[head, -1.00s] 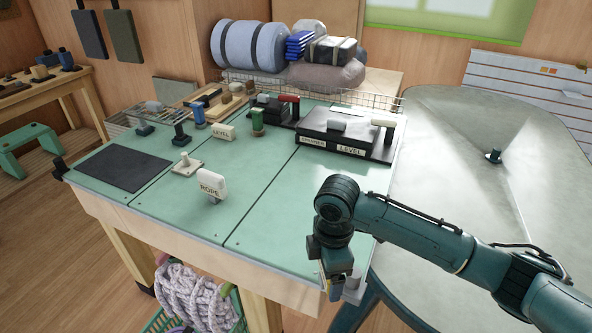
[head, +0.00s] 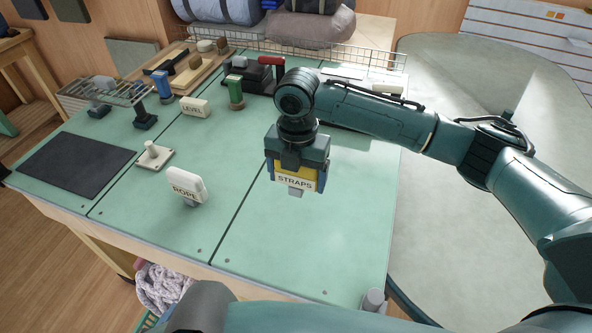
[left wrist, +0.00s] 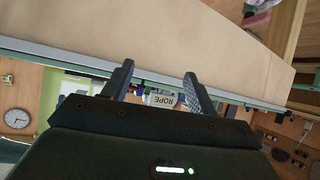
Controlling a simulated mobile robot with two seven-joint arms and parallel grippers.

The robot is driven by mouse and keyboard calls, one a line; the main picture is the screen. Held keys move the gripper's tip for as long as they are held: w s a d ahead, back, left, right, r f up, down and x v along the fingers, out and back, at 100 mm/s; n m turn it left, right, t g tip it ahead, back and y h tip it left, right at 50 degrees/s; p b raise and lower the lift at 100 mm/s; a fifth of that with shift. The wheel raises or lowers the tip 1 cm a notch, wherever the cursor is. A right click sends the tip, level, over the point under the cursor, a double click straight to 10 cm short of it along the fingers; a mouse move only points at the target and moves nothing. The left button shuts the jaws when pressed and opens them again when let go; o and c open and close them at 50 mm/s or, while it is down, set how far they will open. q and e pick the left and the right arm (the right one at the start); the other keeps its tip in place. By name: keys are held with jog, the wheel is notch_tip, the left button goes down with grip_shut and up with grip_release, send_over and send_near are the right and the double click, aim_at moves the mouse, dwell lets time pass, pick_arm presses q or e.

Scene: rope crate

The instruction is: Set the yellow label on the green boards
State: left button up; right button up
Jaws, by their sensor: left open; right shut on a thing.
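The yellow label (head: 296,176) carries a white face reading STRAPS. My right gripper (head: 297,186) is shut on it and holds it upright over the right part of the green boards (head: 285,240). I cannot tell whether its small grey foot touches the boards. In the left wrist view my left gripper (left wrist: 160,85) is open, with nothing between its fingers; it faces the table's wooden front edge. Beyond the fingers the ROPE label (left wrist: 163,100) shows upside down. In the head view the left gripper is not visible.
The white ROPE label (head: 187,186) stands left of the held label. A LEVEL block (head: 195,107), a green-handled stamp (head: 235,92) and a dark mat (head: 76,167) are farther left. A wire rail (head: 330,50) runs along the back. The front right boards are clear.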

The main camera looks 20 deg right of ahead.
jog(key=shift+r+p, duration=0.15)
jog(key=shift+p, duration=0.45)
jog(key=shift+w+f+b, duration=0.1)
jog(key=shift+f+b, duration=0.45)
jog(key=shift+f, duration=2.65)
jog(key=shift+f, duration=0.45)
jog(key=o, duration=1.4)
jog(key=shift+o, duration=0.2)
notch_tip(320, 180, up, 13)
jog(key=shift+r, duration=0.1)
